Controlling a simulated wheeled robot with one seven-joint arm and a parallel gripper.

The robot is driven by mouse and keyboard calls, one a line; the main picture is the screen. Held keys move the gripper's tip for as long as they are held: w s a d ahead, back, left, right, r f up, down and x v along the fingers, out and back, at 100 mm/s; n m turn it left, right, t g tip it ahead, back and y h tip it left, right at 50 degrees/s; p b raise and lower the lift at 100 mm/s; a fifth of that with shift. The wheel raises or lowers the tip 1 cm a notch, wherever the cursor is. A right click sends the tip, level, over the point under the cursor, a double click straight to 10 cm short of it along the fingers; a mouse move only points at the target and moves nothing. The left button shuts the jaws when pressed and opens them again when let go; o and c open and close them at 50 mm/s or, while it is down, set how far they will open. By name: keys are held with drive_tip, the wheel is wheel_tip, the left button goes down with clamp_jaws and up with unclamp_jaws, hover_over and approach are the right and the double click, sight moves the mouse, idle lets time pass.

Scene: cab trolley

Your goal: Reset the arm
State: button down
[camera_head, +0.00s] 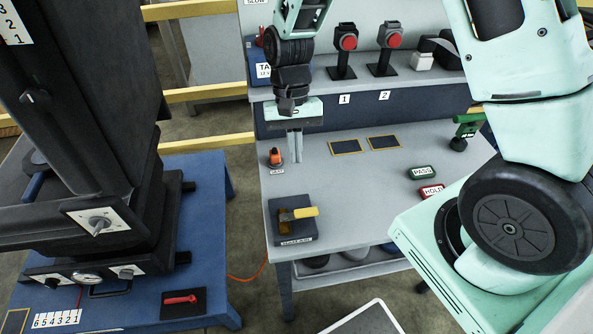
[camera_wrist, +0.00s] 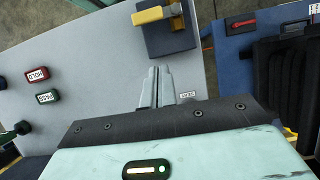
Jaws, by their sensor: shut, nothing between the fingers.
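My gripper (camera_head: 295,146) points down over the grey workbench (camera_head: 345,205), with its two thin fingers close together and nothing between them. In the wrist view my gripper (camera_wrist: 157,80) shows the same shut fingers over the bench top. The fingers are beside a small orange-and-black item (camera_head: 275,157) with a label, and I cannot tell how high above the bench they are. My arm rises from the right and bends over the back of the bench.
A dark block with a yellow-handled part (camera_head: 303,213) is at the bench's front left. PASS (camera_head: 421,172) and HOLD (camera_head: 431,191) blocks lie right. Two red-topped stands (camera_head: 347,42) (camera_head: 392,40) are on the back shelf. A blue table (camera_head: 205,200) with black machinery (camera_head: 90,120) stands left.

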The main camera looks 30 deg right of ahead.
drive_tip(key=shift+v, duration=1.4)
drive_tip(key=s+a+r+n+t, duration=0.2)
drive_tip(key=s+a+r+n, duration=0.2)
drive_tip(key=s, duration=0.5)
drive_tip(key=s+a+r+n+t, duration=0.2)
drive_tip(key=s+a+r+n, duration=0.2)
drive_tip(key=s, duration=0.5)
wheel_tip(320, 180, up, 3)
drive_tip(key=n, duration=0.3)
drive_tip(key=shift+s+f+n+h, duration=0.15)
drive_tip(key=shift+f+n+h, duration=0.05)
drive_tip(key=shift+n+h, duration=0.2)
